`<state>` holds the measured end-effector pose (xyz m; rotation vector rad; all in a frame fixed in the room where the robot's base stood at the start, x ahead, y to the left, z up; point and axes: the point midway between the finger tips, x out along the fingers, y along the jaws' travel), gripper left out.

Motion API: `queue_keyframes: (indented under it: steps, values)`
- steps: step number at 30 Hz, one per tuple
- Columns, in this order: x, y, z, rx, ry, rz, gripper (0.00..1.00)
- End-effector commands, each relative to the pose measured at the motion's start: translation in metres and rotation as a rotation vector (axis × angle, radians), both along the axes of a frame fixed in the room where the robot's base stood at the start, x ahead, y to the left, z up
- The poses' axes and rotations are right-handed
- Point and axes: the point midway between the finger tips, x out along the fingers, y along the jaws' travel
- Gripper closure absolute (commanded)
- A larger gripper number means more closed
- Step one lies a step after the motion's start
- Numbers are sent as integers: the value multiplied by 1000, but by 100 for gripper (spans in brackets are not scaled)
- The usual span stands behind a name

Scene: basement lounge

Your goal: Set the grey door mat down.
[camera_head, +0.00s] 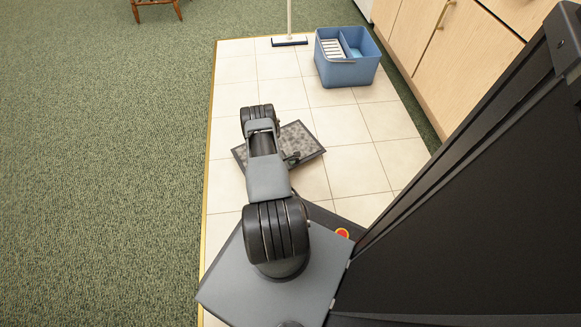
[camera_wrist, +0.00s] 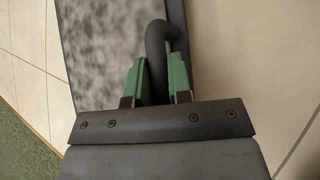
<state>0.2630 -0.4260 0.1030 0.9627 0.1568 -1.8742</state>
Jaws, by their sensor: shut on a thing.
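The grey door mat (camera_head: 305,138) has a mottled grey face and a dark border. It shows in the head view over the pale tiles, partly hidden under my arm. In the wrist view the mat (camera_wrist: 100,40) fills the upper left, with a dark curved handle (camera_wrist: 157,35) at its right edge. My gripper (camera_wrist: 163,80) has green fingers, one on each side of this handle, and is shut on it. In the head view my gripper (camera_head: 291,158) is by the mat's right part. I cannot tell whether the mat touches the floor.
Pale tiled floor (camera_head: 380,120) lies free around the mat, bordered by green carpet (camera_head: 110,170) on the left. A blue bucket (camera_head: 347,73) and a broom (camera_head: 289,41) stand at the far end. Wooden cabinets (camera_head: 455,50) line the right. A wooden chair leg (camera_head: 156,8) shows at the top left.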

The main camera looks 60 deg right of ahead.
Motion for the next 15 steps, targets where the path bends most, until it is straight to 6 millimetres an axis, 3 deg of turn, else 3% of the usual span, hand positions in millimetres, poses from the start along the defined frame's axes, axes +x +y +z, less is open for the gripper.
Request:
queue_keyframes:
  steps: [8,15]
  values:
    - [-4,-8,-11,-3,-1,-4,100]
    - [-4,-10,-41,-3,-3,-1,100]
